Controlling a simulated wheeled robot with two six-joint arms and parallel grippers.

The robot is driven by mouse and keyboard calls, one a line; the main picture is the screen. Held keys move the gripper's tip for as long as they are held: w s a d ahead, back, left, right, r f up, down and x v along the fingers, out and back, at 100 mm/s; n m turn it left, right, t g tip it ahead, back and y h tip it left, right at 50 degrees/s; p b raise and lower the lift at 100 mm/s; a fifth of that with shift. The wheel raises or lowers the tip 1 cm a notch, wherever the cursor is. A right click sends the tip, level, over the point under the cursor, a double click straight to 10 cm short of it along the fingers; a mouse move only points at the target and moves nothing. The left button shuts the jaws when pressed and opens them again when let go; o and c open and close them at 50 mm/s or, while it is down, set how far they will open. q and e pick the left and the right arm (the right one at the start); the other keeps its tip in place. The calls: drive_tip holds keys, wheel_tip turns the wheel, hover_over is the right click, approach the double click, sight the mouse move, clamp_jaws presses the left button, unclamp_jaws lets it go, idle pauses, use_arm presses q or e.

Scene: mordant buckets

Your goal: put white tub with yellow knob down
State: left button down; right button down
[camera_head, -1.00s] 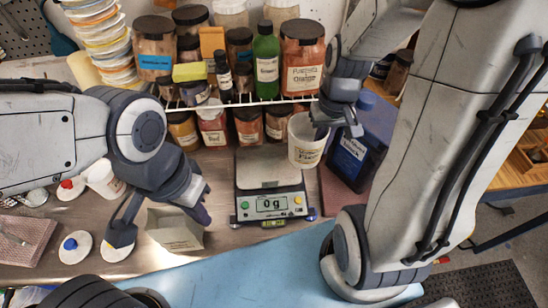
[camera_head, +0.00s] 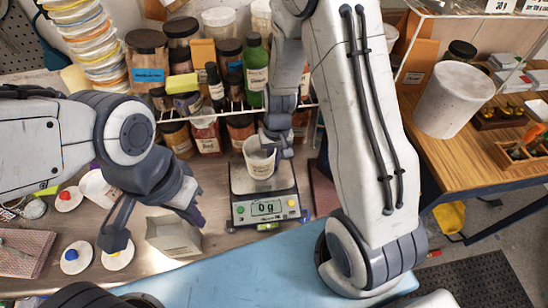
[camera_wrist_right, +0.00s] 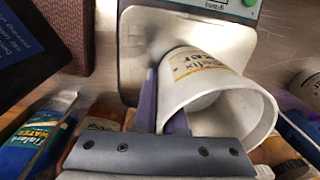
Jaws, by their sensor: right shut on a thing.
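My right gripper (camera_head: 277,142) is shut on a white tub (camera_head: 258,166) with a printed label. The tub is over the pan of the digital scale (camera_head: 266,208), whose display appears to read 0 g. In the right wrist view, the two fingers (camera_wrist_right: 165,108) grip the tub's wall (camera_wrist_right: 205,85), and its open mouth shows. The tub's base is close to the pan (camera_wrist_right: 140,50); I cannot tell if they touch. No yellow knob shows on the tub. My left gripper (camera_head: 150,222) is open, its fingers spread around a small grey-white box (camera_head: 174,236).
Lids with a red knob (camera_head: 68,199) and a blue knob (camera_head: 75,254) lie at left; another lid (camera_head: 119,257) is partly behind my left finger. Jars and a green bottle (camera_head: 254,75) crowd a wire rack behind the scale. A large white container (camera_head: 453,98) stands on the right table.

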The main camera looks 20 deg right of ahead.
drive_tip(key=shift+f, duration=0.1)
drive_tip(key=c, duration=1.4)
unclamp_jaws()
drive_tip(key=shift+f, duration=0.1)
drive_tip(key=o, duration=0.4)
